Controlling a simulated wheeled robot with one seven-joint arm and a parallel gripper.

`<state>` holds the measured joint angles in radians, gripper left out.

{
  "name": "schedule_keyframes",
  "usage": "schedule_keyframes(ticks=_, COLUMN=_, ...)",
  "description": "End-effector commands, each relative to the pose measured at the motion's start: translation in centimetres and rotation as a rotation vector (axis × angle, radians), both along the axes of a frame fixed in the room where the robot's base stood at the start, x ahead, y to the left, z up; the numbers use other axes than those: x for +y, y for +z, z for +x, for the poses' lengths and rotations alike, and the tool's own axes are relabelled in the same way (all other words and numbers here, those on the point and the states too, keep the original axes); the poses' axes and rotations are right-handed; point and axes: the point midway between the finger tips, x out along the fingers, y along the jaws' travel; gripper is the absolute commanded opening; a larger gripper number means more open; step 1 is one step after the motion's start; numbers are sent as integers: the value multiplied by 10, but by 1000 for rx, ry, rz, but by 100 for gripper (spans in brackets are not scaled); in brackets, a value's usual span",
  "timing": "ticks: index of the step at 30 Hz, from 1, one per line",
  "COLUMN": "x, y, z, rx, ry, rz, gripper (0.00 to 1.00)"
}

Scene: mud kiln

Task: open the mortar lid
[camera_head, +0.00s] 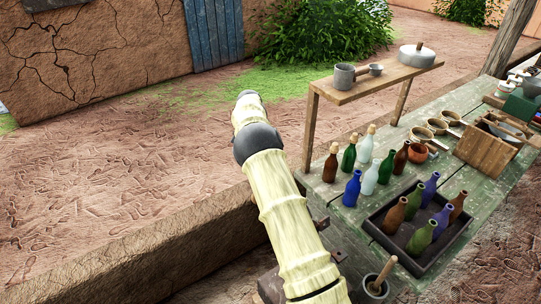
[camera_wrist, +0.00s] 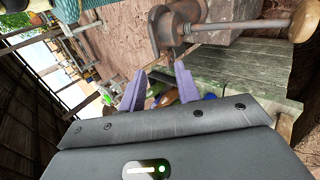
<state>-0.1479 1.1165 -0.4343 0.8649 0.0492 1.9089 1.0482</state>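A grey mortar-like cup (camera_head: 375,287) with a wooden stick standing in it is at the bottom of the head view, beside the dark bottle tray. I see no clear lid on it. A pale metal pot (camera_head: 416,57) with a flat lid and a wooden knob sits on the raised shelf. I cannot tell which lid the task names. My gripper (camera_wrist: 161,76) has two purple fingers, spread apart with nothing between them, in the wrist view. The gripper does not show clearly in the head view, where only my pale arm is seen.
A dark tray (camera_head: 375,232) and several bottles stand on the green bench (camera_head: 330,190). A grey mug (camera_head: 344,77) is on the shelf (camera_head: 375,82). A rusty metal vise (camera_wrist: 178,25) is close beyond my fingers. Ground left of my arm is clear.

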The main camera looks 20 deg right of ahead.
Motion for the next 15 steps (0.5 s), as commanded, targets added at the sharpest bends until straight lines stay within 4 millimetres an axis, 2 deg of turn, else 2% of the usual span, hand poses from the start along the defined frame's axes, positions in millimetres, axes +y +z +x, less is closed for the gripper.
schedule_keyframes(ticks=4, x=3, y=14, z=8, rx=1, ry=1, rz=0, gripper=33)
schedule_keyframes(ticks=15, x=7, y=27, z=22, rx=0, ry=1, rz=0, gripper=33)
